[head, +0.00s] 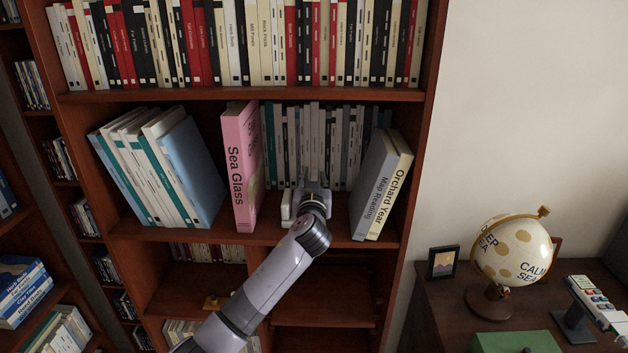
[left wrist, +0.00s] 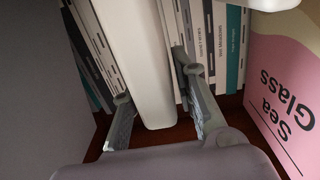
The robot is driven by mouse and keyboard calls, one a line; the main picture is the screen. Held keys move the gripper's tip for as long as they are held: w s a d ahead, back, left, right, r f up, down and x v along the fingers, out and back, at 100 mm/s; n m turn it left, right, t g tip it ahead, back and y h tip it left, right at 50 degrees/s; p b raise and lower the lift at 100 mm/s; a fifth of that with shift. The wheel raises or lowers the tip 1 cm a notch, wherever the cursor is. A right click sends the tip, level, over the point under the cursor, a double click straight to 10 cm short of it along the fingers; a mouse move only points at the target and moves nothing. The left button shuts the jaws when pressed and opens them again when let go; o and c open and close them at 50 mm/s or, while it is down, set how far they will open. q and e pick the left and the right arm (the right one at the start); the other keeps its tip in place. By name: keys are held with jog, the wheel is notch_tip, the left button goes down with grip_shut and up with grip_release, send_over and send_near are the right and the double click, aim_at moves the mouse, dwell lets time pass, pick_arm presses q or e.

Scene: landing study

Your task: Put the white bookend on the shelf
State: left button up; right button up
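The white bookend (head: 287,208) is on the middle shelf (head: 270,232), between the pink Sea Glass book (head: 242,165) and the grey Map Reading book. My left gripper (head: 313,182) is at it, reaching in from the front and partly covering it. In the left wrist view, a white upright part of the bookend (left wrist: 145,70) lies between the two fingers of my left gripper (left wrist: 155,85). Dark gaps show beside it, so the fingers look open around it. Whether its base fully rests on the board is hard to tell. My right gripper is not in view.
Leaning blue and white books (head: 165,165) fill the shelf's left part. Map Reading (head: 374,188) and Orchard Year (head: 391,192) lean at the right. A row of thin books (head: 315,140) stands behind. A globe (head: 512,250) is on the desk at right.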

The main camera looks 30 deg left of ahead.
pick_arm(q)
jog(key=shift+o, duration=1.3)
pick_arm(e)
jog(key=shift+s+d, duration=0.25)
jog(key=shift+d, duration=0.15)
